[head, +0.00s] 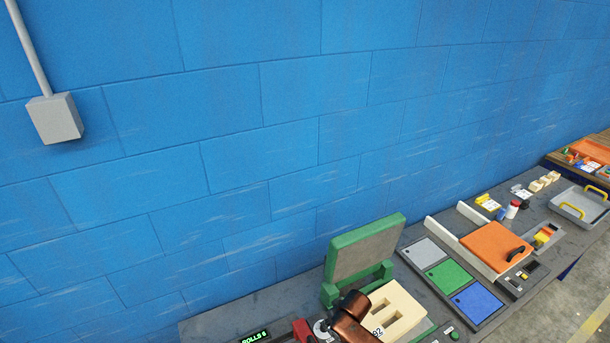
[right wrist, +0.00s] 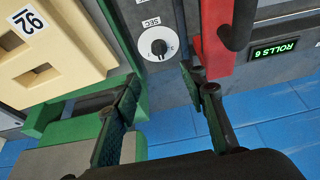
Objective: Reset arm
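My right gripper (right wrist: 160,82) shows in the right wrist view with its two dark, ridged fingers apart and nothing between them. A white dial with a black knob (right wrist: 158,46) lies beyond the gap between the fingertips. A cream foam block (right wrist: 50,50) marked 92 is at the left, in a green frame (right wrist: 85,125). In the head view, a copper-coloured arm link of mine (head: 352,318) partly covers the cream block (head: 400,312) and the dial (head: 321,331). The right fingers cannot be made out there. My left gripper is in neither view.
A green-framed lid (head: 364,250) stands raised behind the cream block. Grey, green and blue panels (head: 449,278), an orange board (head: 496,246) and a grey tray (head: 578,205) lie farther right.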

